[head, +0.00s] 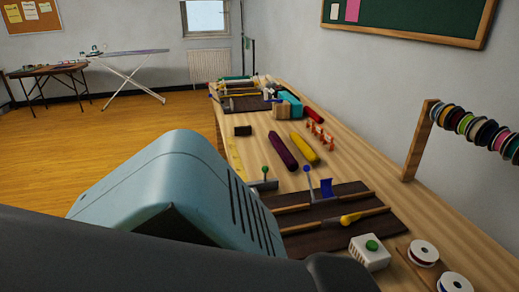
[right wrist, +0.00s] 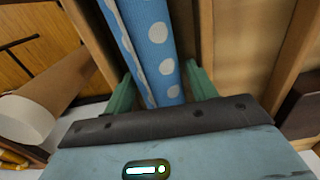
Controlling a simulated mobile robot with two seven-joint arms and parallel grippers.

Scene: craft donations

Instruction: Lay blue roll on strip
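The blue roll (right wrist: 150,45) with white dots shows in the right wrist view, running away from me between wooden bars. The green fingers of my right gripper (right wrist: 160,72) stand on either side of it. The left finger is close to the roll or touching it; a narrow gap shows at the right finger, so the gripper looks open around the roll. In the head view a dark brown mat (head: 322,212) with wooden rods lies on the bench; I cannot tell whether it is the strip. A large part of my own arm hides the front left. My left gripper is not in view.
The bench (head: 350,162) also bears a purple roll (head: 283,151), a yellow roll (head: 304,149), a white box with a green button (head: 370,252) and ribbon spools (head: 423,252). A spool rack (head: 420,140) stands at the right. A brown tube (right wrist: 50,100) lies left of the gripper.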

